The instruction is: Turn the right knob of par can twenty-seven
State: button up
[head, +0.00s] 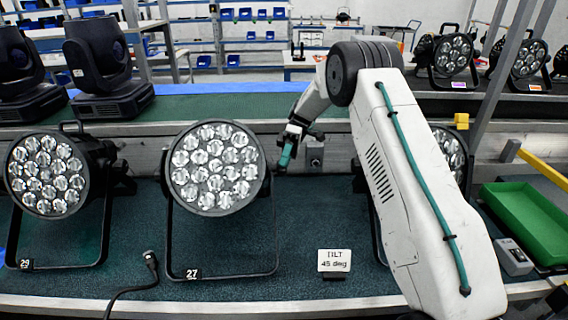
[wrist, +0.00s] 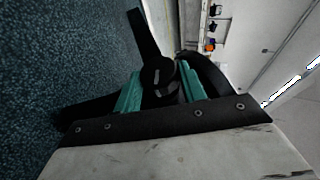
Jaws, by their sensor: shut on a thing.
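Par can twenty-seven (head: 214,168) stands on the dark teal bench top in the head view, its many-lensed face toward me. Its label 27 (head: 193,274) is on the foot of its black yoke. My gripper (head: 287,152) is at the right side of this can, reaching in from the right. In the wrist view my gripper (wrist: 160,88) has its teal pads on both sides of the black right knob (wrist: 157,74) and is shut on it. The black yoke arm runs beside the knob. In the head view the knob is hidden by my gripper.
Par can twenty-nine (head: 46,174) stands to the left. Another par can (head: 449,150) is partly hidden behind my arm. A sign reading TILT 45 deg (head: 334,261) stands in front. A black cable (head: 150,262) lies at front left; a green tray (head: 530,215) is at right.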

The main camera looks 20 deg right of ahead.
jog(key=o, duration=1)
jog(key=shift+r, duration=0.3)
jog(key=r, duration=0.3)
jog(key=shift+s+r, duration=0.1)
jog(key=shift+s, duration=0.3)
jog(key=s, duration=0.5)
jog(key=s+r, duration=0.1)
jog(key=s, duration=0.9)
jog(key=shift+s+a+r, duration=0.15)
